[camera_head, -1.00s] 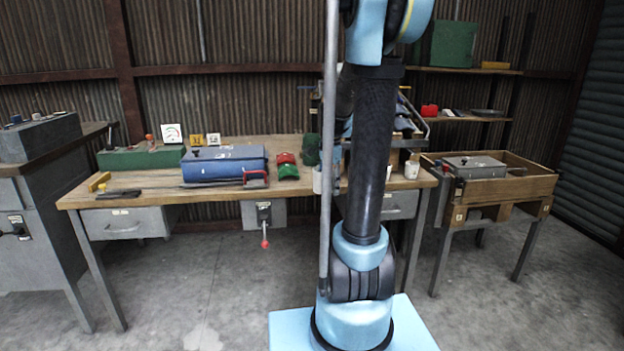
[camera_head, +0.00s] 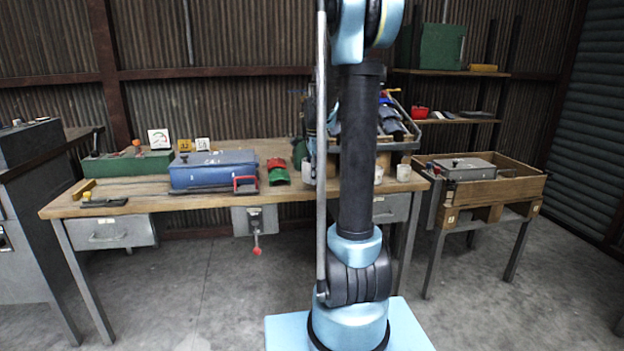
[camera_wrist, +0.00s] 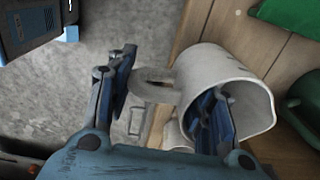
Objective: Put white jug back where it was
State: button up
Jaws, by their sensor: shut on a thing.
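The white jug (camera_wrist: 218,62) fills the middle right of the wrist view, tilted in the picture with its mouth towards the lower right. Its handle points left. My gripper (camera_wrist: 172,75) is shut on the jug: one finger shows at its mouth, apparently inside, the other lies outside on the handle side. In the head view my arm hides my gripper. A pale vessel (camera_head: 308,168) shows just left of my arm there, over the workbench (camera_head: 140,205); I cannot tell whether it is the held jug.
A dark green cup (camera_wrist: 302,105) is close to the jug's right. Another pale vessel (camera_wrist: 177,136) shows partly below it. On the bench are a blue toolbox (camera_head: 213,170), a red and green item (camera_head: 278,172) and a white cup (camera_head: 404,172). A wooden box (camera_head: 500,185) stands right.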

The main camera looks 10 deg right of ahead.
jog(key=w, duration=0.6)
jog(key=shift+w, duration=0.25)
jog(key=shift+w+f, duration=0.1)
jog(key=shift+f, duration=1.7)
jog(key=o, duration=1.5)
jog(key=shift+f, duration=0.1)
jog(key=shift+o, duration=0.2)
